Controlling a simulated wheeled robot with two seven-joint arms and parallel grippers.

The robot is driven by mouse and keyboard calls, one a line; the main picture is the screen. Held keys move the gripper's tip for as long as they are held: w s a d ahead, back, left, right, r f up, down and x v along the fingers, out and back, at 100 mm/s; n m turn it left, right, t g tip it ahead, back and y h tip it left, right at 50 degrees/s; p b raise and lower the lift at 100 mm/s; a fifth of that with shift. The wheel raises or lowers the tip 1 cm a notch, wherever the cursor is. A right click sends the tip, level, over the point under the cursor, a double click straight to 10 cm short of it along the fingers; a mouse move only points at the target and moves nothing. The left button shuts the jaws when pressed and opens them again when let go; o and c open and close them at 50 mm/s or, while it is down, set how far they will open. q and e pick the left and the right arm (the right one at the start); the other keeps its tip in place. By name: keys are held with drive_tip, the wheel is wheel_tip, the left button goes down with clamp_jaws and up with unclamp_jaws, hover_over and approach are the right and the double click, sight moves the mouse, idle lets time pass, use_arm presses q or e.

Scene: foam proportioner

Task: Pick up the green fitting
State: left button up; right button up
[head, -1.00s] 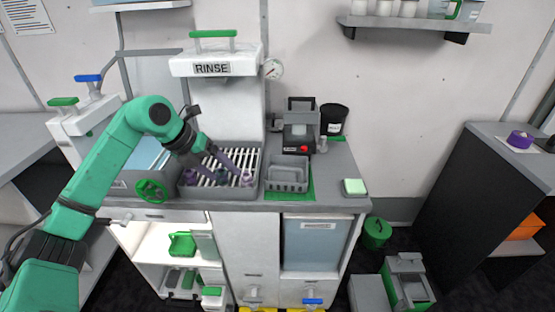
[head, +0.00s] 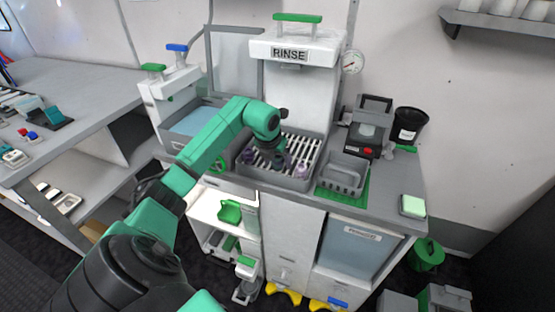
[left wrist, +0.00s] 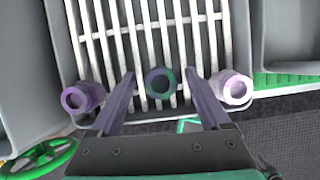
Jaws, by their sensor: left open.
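The green fitting (left wrist: 160,84), a short tube with a dark teal-green rim, stands on the white slatted rack in the left wrist view. My left gripper (left wrist: 159,77) is open, with one finger on each side of the fitting and visible gaps between. In the head view the left gripper (head: 277,154) is over the rinse rack, and its wrist largely hides the fitting. A purple fitting (left wrist: 83,97) stands to the left outside the fingers, and a pale purple fitting (left wrist: 233,88) to the right. My right gripper is not in view.
The rinse tray (head: 262,180) has a raised grey rim. A grey bin (head: 343,174) stands right of it on a green mat. A green valve wheel (left wrist: 40,159) is near the tray's front left. The RINSE housing (head: 296,88) rises behind.

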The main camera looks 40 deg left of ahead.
use_arm(q)
drive_tip(key=shift+w+f, duration=0.1)
clamp_jaws()
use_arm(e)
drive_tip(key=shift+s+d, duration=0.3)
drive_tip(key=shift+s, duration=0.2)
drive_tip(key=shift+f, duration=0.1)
